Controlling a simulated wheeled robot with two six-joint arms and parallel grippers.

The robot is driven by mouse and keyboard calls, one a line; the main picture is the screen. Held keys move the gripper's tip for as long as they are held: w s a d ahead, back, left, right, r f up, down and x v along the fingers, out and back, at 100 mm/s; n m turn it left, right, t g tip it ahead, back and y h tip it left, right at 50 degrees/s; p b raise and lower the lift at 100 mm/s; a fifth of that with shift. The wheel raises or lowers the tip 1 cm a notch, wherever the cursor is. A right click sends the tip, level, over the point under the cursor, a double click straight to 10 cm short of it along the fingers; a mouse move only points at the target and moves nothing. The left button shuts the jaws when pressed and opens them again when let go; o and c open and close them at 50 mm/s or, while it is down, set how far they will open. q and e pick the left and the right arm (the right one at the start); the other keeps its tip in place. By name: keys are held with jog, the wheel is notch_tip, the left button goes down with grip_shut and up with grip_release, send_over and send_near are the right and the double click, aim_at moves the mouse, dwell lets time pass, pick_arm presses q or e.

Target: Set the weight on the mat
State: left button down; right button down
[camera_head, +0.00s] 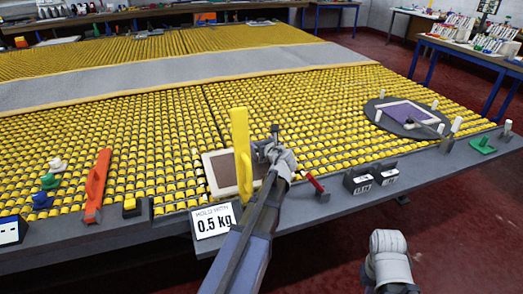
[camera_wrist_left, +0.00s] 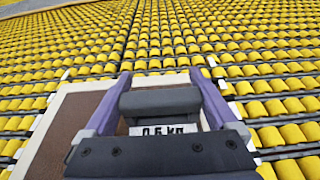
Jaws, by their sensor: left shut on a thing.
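A dark weight (camera_wrist_left: 160,103) with a white label, apparently reading 0.5 kg, sits between the purple fingers of my left gripper (camera_wrist_left: 161,92) in the left wrist view. The gripper is shut on it. Whether the weight touches the mat cannot be told. My right gripper is not in view.
A yellow upright (camera_head: 241,150) hides part of the mat. A sign reading 0.5 kg (camera_head: 214,221) stands at the front edge. A round dark board (camera_head: 385,123) lies farther right.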

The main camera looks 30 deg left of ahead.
pick_arm(q)
jog(key=shift+f+b, duration=0.3)
jog(key=shift+f, duration=0.4)
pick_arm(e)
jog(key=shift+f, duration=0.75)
pick_arm(q)
jog(key=shift+f, duration=0.2)
grip_release()
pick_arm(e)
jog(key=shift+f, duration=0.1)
pick_arm(q)
jog(key=shift+r, duration=0.1)
jog(key=shift+r, duration=0.2)
jog(key=p+v, duration=0.3)
jog(key=v, duration=0.9)
jog(key=shift+p, duration=0.3)
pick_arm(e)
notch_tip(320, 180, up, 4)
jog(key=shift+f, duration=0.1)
